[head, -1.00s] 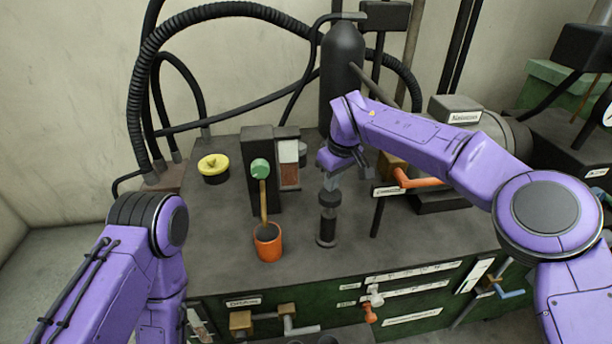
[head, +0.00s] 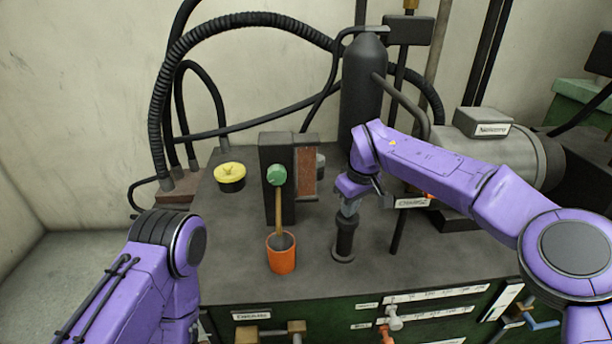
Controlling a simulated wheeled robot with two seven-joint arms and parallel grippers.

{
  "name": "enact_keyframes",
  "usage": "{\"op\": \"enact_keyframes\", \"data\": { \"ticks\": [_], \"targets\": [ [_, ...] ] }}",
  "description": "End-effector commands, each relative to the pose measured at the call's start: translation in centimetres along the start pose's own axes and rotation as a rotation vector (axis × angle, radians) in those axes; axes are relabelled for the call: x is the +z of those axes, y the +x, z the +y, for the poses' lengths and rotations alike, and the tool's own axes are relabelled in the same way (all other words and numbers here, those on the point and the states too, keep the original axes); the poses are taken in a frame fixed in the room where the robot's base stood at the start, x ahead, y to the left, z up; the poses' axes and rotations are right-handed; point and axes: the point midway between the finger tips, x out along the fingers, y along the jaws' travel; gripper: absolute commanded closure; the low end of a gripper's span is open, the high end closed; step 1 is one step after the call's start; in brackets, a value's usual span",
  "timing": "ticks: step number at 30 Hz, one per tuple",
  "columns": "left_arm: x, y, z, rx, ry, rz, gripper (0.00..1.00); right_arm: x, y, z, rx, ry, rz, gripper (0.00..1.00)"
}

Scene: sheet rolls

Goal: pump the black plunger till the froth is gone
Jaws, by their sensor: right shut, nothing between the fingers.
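The black plunger (head: 346,238) stands upright on the grey bench top, on a round base. My right gripper (head: 348,207) is shut, fingers pointing down, with its tips at the plunger's top. Nothing is between the fingers. The plunger looks low, with little shaft showing. A sight window (head: 307,170) on the dark upright block shows reddish brown, with no white band visible; the block hides part of it. My left arm shows at the lower left, but its gripper is out of view.
An orange cup (head: 281,255) stands left of the plunger, below a green knob (head: 277,176). A yellow-topped pot (head: 230,175) is farther left. A dark cylinder (head: 362,90) and a labelled motor (head: 490,150) stand behind. The bench's front left is clear.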

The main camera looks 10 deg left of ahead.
Motion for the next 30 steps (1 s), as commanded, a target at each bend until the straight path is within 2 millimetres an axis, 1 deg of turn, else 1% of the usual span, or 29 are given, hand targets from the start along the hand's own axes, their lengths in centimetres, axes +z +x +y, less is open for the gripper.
{"op": "enact_keyframes", "data": {
  "ticks": [4,7,19,21,30],
  "targets": [
    [-0.1,-0.1,0.0,0.000,0.000,0.000,0.24,0.1,0.2,-0.1,-0.003,0.000,-0.007,1.00],
    [-0.2,-0.5,0.0,0.000,0.000,0.000,0.24,0.0,-0.4,-0.1,-0.003,0.000,-0.007,1.00],
    [-1.2,-2.9,-0.3,0.000,0.000,0.000,0.24,-1.0,-5.0,-0.1,-0.004,0.000,-0.005,1.00],
    [-1.2,-3.0,-0.3,0.000,0.000,0.000,0.24,-1.0,-5.3,-0.1,-0.003,0.000,-0.005,1.00],
    [-1.2,-2.8,-0.2,0.000,0.000,0.000,0.24,-1.0,-5.2,-0.1,-0.002,0.000,-0.003,1.00]
  ]
}}
